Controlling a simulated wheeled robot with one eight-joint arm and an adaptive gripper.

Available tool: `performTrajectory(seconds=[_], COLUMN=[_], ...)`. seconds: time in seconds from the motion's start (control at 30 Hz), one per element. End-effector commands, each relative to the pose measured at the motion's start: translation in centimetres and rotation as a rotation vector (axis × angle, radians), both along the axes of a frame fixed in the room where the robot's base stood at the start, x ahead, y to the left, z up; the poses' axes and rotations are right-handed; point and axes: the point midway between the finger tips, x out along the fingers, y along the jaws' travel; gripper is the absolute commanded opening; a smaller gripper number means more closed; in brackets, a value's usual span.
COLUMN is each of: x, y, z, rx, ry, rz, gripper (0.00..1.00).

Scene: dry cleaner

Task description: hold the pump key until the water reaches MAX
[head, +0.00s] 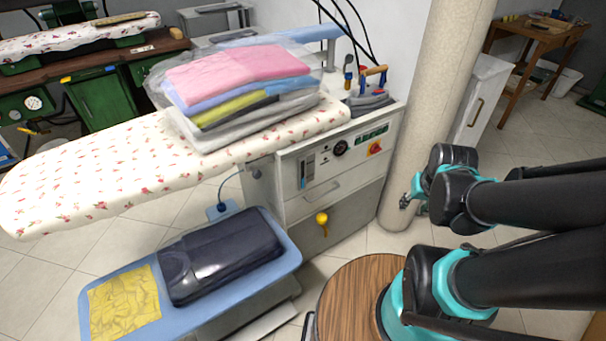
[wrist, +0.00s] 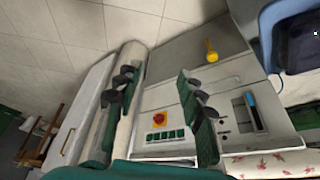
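The white control panel (head: 345,150) of the ironing unit faces me. It carries a row of green keys (head: 372,134); they also show in the wrist view (wrist: 166,135). I cannot read which is the pump key. A narrow water gauge (head: 302,172) is left of the keys. In the wrist view, which is upside down, a blue strip (wrist: 250,101) shows in the gauge; its MAX mark is not legible. My gripper (head: 408,194) is in front of the pillar, right of the panel. In the wrist view its fingers (wrist: 157,98) are spread apart and empty, not visibly touching any key.
A red-yellow switch (head: 374,148), a black dial (head: 340,147) and a yellow valve knob (head: 321,218) are on the unit. A round pillar (head: 428,100) stands close to my arm. Folded clothes (head: 240,75) lie on the flowered board (head: 90,175). A blue bench (head: 215,310) stands in front.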

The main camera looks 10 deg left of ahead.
Motion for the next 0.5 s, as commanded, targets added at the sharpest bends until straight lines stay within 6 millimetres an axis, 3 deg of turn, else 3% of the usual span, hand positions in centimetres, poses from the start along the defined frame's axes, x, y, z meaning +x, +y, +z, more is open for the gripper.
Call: performTrajectory(seconds=[0.03, 0.27, 0.5], x=[0.0, 0.0, 0.0], y=[0.0, 0.0, 0.0], z=[0.0, 0.0, 0.0], rx=[0.0, 0.0, 0.0], ry=[0.0, 0.0, 0.0], rz=[0.0, 0.0, 0.0], gripper=[0.3, 0.01, 0.0])
